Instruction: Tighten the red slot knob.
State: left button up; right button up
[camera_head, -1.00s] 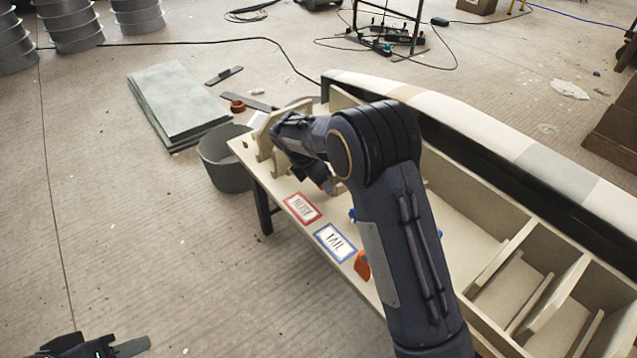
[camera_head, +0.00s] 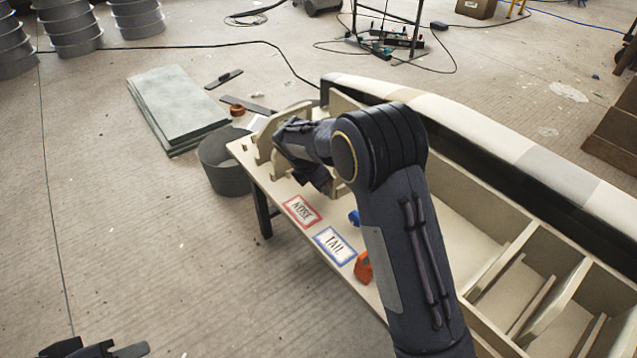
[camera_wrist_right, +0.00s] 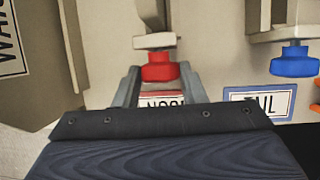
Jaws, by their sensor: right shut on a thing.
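The red slot knob (camera_wrist_right: 160,68) sits under a pale slotted bracket in the right wrist view, on a short light stem. The two grey fingers of my right gripper (camera_wrist_right: 160,88) are on either side of it and shut on it. In the head view my right arm reaches over the bench, and its wrist hides the red knob. The red-framed NOSE label (camera_head: 301,211) lies on the bench near the wrist; part of it shows behind the fingers in the wrist view. My left gripper (camera_head: 100,350) is cut off at the bottom left, away from the bench.
A blue knob (camera_wrist_right: 295,61) is to the right of the red one, above the blue-framed TAIL label (camera_head: 334,245). An orange item (camera_head: 363,267) is at the bench's front edge. A long mould (camera_head: 480,125) runs behind. A grey bin (camera_head: 222,165) stands left.

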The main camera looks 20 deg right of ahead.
jog(key=shift+s+d+f+t+b, duration=0.1)
jog(key=shift+f+t+b, duration=0.1)
jog(key=shift+t+b, duration=0.35)
jog(key=t+b, duration=0.1)
jog(key=b, duration=0.2)
jog(key=t+y+b, duration=0.1)
jog(key=b, duration=0.2)
jog(key=m+t+b, duration=0.1)
jog(key=t+b, duration=0.1)
jog(key=b, duration=0.1)
jog(key=shift+s+d+f+y, duration=0.1)
jog(key=shift+s+f+y, duration=0.2)
jog(key=shift+s+y, duration=0.1)
jog(key=shift+r+t+b, duration=0.25)
jog(key=shift+t+b, duration=0.2)
jog(key=shift+b, duration=0.35)
jog(key=o, duration=1)
jog(key=shift+r, duration=0.15)
